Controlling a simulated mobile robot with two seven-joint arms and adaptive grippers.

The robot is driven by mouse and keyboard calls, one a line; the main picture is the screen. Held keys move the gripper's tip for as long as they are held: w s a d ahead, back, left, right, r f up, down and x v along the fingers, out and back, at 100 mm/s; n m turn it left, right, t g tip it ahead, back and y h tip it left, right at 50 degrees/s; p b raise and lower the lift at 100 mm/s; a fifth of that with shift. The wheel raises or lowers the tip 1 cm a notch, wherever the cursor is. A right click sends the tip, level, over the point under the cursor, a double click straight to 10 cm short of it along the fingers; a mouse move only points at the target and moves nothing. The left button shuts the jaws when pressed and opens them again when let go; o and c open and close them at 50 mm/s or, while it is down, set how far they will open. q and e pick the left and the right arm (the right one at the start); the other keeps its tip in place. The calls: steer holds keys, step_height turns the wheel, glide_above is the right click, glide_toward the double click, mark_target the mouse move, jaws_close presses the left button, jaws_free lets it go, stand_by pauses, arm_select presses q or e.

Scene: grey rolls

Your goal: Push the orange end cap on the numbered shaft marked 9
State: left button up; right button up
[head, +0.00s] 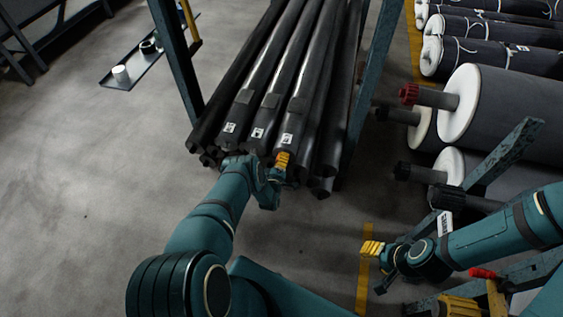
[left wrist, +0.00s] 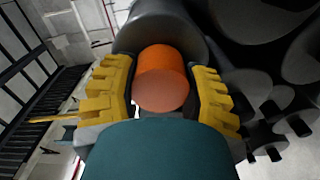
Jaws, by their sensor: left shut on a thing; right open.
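Several dark shafts (head: 300,75) lie side by side, three with white number labels near their front ends. The digits are too small for me to read. My left gripper (head: 282,162) is at the front end of the rightmost labelled shaft. In the left wrist view its yellow fingers stand either side of the orange end cap (left wrist: 162,88), shut on it. The cap is lined up with the round end of a dark shaft (left wrist: 160,32); I cannot tell how far it is seated. The cap is hidden in the head view. My right gripper (head: 372,248) is open and empty at the lower right.
Blue-green rack posts (head: 176,62) flank the shafts. Large grey rolls (head: 510,110) with white ends and protruding cores fill the right side. A dark tray (head: 133,70) with a white cup-like item lies on the floor at upper left. The left floor is mostly clear.

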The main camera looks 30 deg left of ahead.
arm_select(q)
steer(key=o, duration=1)
steer(key=v, duration=1.2)
steer(key=shift+w+r, duration=0.1)
